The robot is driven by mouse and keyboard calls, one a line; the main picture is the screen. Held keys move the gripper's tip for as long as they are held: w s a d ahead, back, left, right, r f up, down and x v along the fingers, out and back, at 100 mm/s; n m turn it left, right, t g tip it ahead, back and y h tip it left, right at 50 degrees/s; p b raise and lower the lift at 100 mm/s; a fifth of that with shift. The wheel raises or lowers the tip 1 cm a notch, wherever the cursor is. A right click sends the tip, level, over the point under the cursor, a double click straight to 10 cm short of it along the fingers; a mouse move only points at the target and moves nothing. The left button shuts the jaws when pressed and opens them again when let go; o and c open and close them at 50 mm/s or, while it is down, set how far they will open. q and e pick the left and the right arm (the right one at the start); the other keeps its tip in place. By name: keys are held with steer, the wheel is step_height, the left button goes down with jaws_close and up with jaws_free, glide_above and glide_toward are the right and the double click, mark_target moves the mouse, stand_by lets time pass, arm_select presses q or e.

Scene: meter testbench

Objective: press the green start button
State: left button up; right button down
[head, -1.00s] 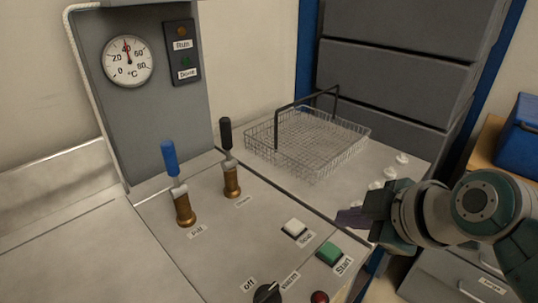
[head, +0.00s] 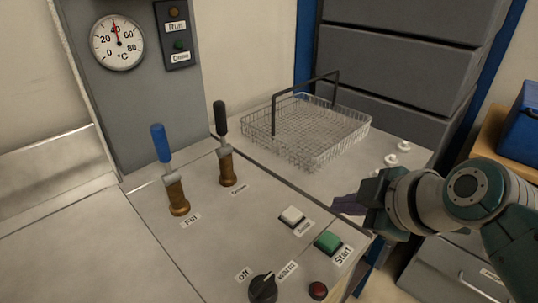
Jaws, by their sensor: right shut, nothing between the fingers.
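The green start button (head: 327,241) sits on the sloped panel, with a "Start" label beside it. My right gripper (head: 345,205) is shut and empty. In the picture it is just above and to the right of the green button, past the panel's right edge; its exact height over the bench cannot be told. The button is unobstructed and apart from the fingers. My left gripper is not in view.
A white button (head: 291,216), a black knob (head: 263,288) and a red button (head: 318,290) share the panel. A blue-handled lever (head: 161,143) and a black-handled lever (head: 221,118) stand at left. A wire basket (head: 305,135) lies behind, near a gauge (head: 118,43).

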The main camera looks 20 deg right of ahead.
steer(key=b, duration=0.3)
glide_above(335, 243)
step_height(335, 243, down, 4)
steer(key=shift+f, duration=0.25)
steer(key=shift+f+b, duration=0.7)
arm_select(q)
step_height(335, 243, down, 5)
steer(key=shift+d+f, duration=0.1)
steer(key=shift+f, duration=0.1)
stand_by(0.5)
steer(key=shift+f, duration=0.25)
arm_select(e)
steer(key=shift+f, duration=0.4)
